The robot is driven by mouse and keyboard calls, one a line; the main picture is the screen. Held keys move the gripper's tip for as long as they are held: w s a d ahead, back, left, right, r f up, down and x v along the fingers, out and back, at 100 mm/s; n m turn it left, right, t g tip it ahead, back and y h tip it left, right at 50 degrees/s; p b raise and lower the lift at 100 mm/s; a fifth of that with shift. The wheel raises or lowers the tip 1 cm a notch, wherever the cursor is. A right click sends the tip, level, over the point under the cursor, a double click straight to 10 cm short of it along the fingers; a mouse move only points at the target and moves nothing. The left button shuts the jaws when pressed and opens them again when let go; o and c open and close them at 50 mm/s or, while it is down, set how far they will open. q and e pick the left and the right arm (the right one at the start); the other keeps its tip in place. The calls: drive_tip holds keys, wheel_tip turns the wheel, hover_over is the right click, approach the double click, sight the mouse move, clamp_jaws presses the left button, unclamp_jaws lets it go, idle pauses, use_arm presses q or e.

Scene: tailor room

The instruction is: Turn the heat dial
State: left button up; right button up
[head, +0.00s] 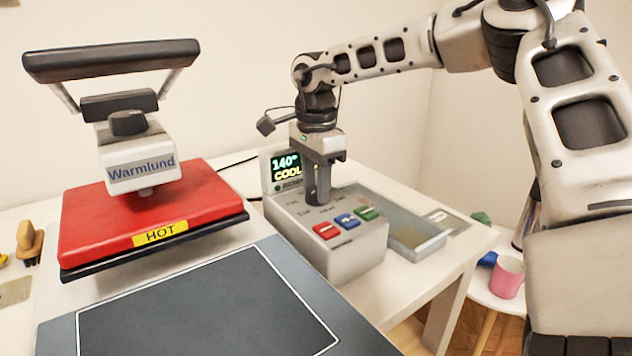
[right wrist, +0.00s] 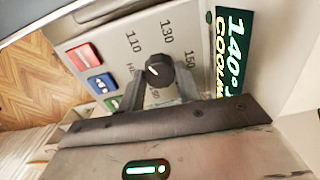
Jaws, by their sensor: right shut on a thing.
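The heat dial (right wrist: 157,69) is a small black knob with a white pointer line on the grey control box (head: 352,262). The marks 110, 130 and 150 stand around it in the right wrist view. My right gripper (head: 319,196) points down onto the box and hides the dial in the head view. In the right wrist view its two fingers (right wrist: 158,82) are closed on the dial, one on each side. My left gripper is not in view.
Red, blue and green buttons (head: 347,220) sit in front of the gripper. A red heat press (head: 150,215) marked HOT stands at left, over a dark mat (head: 210,305). A shallow tray (head: 415,247) lies right of the box. A pink cup (head: 507,277) stands at far right.

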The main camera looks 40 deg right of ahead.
drive_tip(key=shift+r+n, duration=0.1)
drive_tip(key=shift+n, duration=0.2)
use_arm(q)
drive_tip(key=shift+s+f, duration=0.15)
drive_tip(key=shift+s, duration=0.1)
use_arm(e)
drive_tip(key=o, duration=1)
use_arm(q)
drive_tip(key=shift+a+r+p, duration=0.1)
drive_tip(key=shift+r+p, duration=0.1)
drive_tip(key=shift+p, duration=0.5)
use_arm(e)
wheel_tip(320, 180, up, 16)
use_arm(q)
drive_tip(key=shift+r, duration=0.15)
